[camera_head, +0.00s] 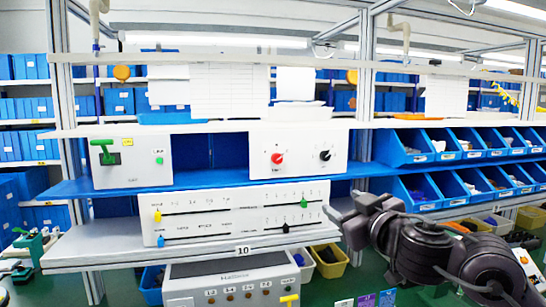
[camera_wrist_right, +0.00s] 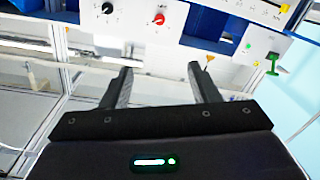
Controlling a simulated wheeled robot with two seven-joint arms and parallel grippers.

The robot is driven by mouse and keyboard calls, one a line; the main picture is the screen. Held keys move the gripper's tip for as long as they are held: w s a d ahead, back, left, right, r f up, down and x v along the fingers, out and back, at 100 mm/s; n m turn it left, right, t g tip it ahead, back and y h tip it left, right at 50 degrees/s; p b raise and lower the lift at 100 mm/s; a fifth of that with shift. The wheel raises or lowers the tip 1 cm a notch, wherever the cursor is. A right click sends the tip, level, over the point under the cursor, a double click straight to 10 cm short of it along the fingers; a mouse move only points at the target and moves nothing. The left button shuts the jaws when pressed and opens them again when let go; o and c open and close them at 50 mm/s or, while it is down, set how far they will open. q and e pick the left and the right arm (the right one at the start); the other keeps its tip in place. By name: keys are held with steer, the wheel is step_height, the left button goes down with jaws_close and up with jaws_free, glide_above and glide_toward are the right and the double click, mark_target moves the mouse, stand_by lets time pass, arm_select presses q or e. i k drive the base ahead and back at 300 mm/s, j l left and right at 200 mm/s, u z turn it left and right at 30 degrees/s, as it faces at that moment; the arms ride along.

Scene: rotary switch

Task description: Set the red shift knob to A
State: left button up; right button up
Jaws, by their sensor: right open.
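The red shift knob (camera_head: 277,158) is on the left half of a white panel box (camera_head: 300,142) on the blue shelf. It also shows in the right wrist view (camera_wrist_right: 159,19), near the top. Its letter marks are too small to read, so I cannot tell its setting. A black knob (camera_head: 325,155) sits to its right on the same panel. My right gripper (camera_head: 345,204) is open and empty, below and to the right of the panel, apart from the knob. In the right wrist view its two fingers (camera_wrist_right: 160,68) are spread. My left gripper is not in view.
Below is a white slider panel (camera_head: 235,212) with yellow, green and blue handles. A white box with a green lever (camera_head: 104,152) stands at left. Blue bins (camera_head: 410,147) fill the right shelves. A grey box (camera_head: 235,285) sits underneath.

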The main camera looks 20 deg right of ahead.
mark_target(276, 158)
steer(key=i, duration=1.05)
